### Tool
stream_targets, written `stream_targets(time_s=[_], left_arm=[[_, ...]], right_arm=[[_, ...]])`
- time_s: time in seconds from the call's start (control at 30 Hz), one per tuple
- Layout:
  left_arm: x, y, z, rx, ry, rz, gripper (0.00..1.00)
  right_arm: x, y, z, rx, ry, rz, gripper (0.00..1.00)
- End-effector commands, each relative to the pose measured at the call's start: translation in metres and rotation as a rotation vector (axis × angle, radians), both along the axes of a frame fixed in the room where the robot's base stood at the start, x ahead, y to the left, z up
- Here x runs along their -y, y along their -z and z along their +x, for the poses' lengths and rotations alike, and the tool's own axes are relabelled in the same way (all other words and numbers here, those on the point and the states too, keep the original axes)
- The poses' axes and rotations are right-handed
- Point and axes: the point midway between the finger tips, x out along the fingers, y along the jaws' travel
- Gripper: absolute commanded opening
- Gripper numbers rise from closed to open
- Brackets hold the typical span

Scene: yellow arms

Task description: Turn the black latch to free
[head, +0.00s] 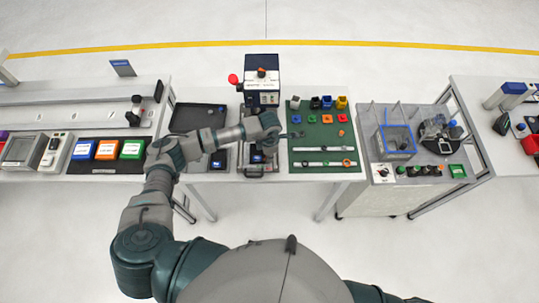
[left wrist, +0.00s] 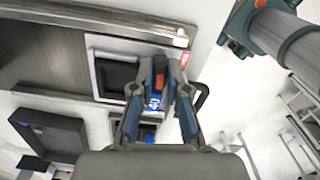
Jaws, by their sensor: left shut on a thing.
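My left gripper (left wrist: 160,82) is shut on a small dark piece with an orange face, which I take to be the black latch (left wrist: 159,70). It shows between the fingertips in the left wrist view, over a panel with a blue label. How far the latch is turned I cannot tell. In the head view my left arm reaches in from the left to the middle of the bench, and the wrist covers the latch there. My right gripper is not in view.
A black box (head: 262,75) with a red knob stands behind my wrist. To the right lies a green board (head: 322,155) with several small coloured parts. A black tray (head: 190,116) lies to the left. Further right is a station with a blue-rimmed bin (head: 396,141).

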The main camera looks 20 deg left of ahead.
Motion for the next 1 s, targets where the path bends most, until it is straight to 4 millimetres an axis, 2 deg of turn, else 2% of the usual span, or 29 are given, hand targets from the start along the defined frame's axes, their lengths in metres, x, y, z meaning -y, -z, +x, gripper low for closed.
stream_targets(time_s=[0.4,1.0], left_arm=[[0.000,0.001,0.001,0.002,-0.382,0.000,0.00],[0.000,0.000,0.001,0.002,-0.952,0.000,0.00]], right_arm=[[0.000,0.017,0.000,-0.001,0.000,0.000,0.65],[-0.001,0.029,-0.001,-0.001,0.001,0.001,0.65]])
